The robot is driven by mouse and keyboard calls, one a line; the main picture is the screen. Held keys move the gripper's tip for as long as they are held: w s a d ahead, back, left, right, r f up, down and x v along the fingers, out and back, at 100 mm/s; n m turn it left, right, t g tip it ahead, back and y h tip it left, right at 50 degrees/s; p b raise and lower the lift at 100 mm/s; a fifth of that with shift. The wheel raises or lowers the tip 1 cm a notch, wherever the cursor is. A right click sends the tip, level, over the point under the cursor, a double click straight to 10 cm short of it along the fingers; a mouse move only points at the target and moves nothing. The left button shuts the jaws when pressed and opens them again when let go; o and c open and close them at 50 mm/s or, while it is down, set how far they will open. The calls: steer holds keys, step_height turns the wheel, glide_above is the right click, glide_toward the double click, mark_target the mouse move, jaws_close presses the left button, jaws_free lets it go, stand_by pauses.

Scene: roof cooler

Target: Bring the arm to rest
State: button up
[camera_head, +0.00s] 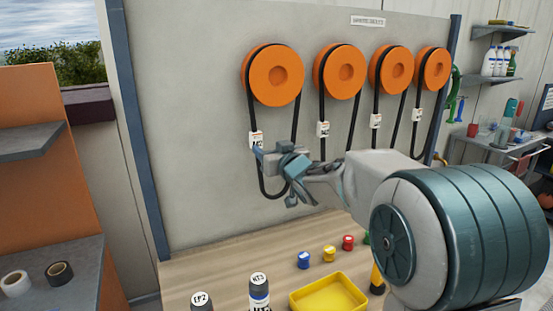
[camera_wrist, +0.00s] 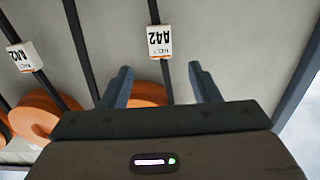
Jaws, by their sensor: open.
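My gripper (camera_head: 277,172) is raised in front of the wall panel, over the table, at the lower part of the leftmost belt's loop. In the wrist view my gripper (camera_wrist: 164,80) is open, its two dark fingers apart with nothing held between them. A black belt with a white A42 tag (camera_wrist: 159,41) appears beyond the gap between the fingers. I cannot tell how far the fingers are from that belt. My arm reaches in from the right and hides part of the panel and table.
Orange pulleys (camera_head: 273,75) with hanging black belts line the grey panel (camera_head: 200,100). Below, the wooden table (camera_head: 230,275) holds a yellow tray (camera_head: 330,293), small coloured jars (camera_head: 304,260) and labelled bottles (camera_head: 259,290). An orange shelf unit (camera_head: 50,180) stands left; a cluttered side bench (camera_head: 495,145) is right.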

steer(key=s+d+f+m+g+h, duration=0.2)
steer(key=s+d+f+g+h, duration=0.1)
steer(key=s+d+f+h, duration=0.25)
steer(key=s+d+f+m+g+h, duration=0.2)
steer(key=s+d+f, duration=0.3)
steer(key=s, duration=0.4)
steer(key=s+d+f+g, duration=0.1)
steer(key=s+f+g, duration=0.3)
steer(key=s, duration=0.7)
steer(key=s+f+g, duration=0.4)
steer(key=s+f, duration=0.1)
steer(key=s, duration=0.7)
steer(key=shift+d+m+g, duration=0.35)
steer(key=shift+m+g, duration=0.05)
steer(key=shift+s+y, duration=0.1)
steer(key=shift+y, duration=0.15)
